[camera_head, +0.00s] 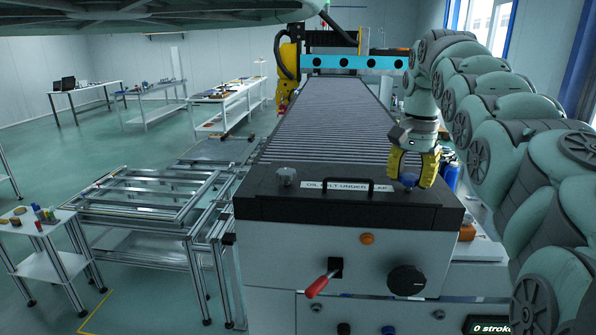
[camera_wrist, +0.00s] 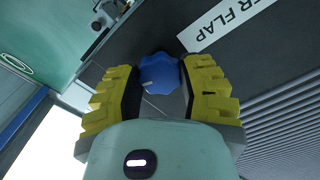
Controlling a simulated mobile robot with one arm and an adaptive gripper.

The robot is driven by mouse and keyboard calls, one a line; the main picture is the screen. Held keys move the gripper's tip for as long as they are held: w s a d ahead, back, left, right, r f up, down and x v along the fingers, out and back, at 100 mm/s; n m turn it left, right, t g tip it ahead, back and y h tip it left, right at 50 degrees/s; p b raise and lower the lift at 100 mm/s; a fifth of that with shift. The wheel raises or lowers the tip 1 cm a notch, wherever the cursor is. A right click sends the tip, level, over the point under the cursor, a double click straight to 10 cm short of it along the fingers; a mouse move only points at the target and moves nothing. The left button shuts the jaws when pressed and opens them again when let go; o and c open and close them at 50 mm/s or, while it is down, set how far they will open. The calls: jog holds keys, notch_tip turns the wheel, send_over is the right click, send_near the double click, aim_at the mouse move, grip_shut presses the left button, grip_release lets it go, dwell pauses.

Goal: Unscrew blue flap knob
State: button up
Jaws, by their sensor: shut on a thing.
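The blue flap knob (camera_wrist: 159,73) sits between my gripper's yellow-padded fingers in the wrist view. In the head view the knob (camera_head: 409,179) shows as a small blue spot at the right end of the dark flap (camera_head: 330,208). My gripper (camera_head: 413,172) points down over that end of the flap. In the wrist view my gripper (camera_wrist: 157,85) has a finger on each side of the knob and is shut on it. The knob's base is partly hidden by the fingers.
A grey knob (camera_head: 287,176) stands at the flap's left end, with a black handle (camera_head: 345,184) and white label between. A red lever (camera_head: 320,284), black dial (camera_head: 406,280) and orange button (camera_head: 367,239) are on the front panel. The ribbed bed (camera_head: 325,120) lies behind.

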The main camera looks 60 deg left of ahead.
jog(key=n+p, duration=0.1)
jog(key=n, duration=0.5)
jog(key=shift+n, duration=0.3)
jog(key=n+p, duration=0.1)
jog(key=n, duration=0.5)
jog(key=n+p, duration=0.1)
jog(key=n, duration=0.5)
jog(key=shift+n, duration=0.3)
jog(key=n, duration=0.5)
jog(key=shift+n, duration=0.3)
jog(key=shift+w, duration=0.1)
jog(key=o, duration=1.2)
